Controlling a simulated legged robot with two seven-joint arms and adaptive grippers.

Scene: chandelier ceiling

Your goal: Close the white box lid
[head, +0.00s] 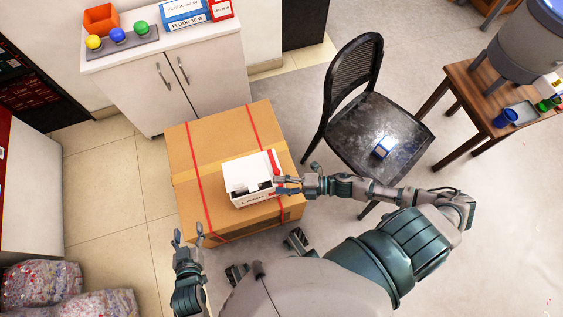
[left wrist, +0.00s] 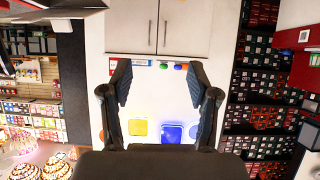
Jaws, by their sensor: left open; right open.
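A white box (head: 243,176) with dark printing on its front sits on top of a large cardboard box (head: 185,150). A dark gap shows inside the white box, so it appears open; the exact pose of its lid is hard to tell. My right gripper (head: 279,185) is open at the right side of the white box, beside a red part; whether it touches is unclear. My left gripper (head: 188,234) is open and empty, left of the cardboard box's front corner and apart from the white box. The left wrist view shows its two spread fingers (left wrist: 158,82) with nothing between them.
A white cabinet (head: 205,85) stands behind, with an orange bin (head: 101,18), coloured balls and boxes on top. A wooden table (head: 480,95) is further right.

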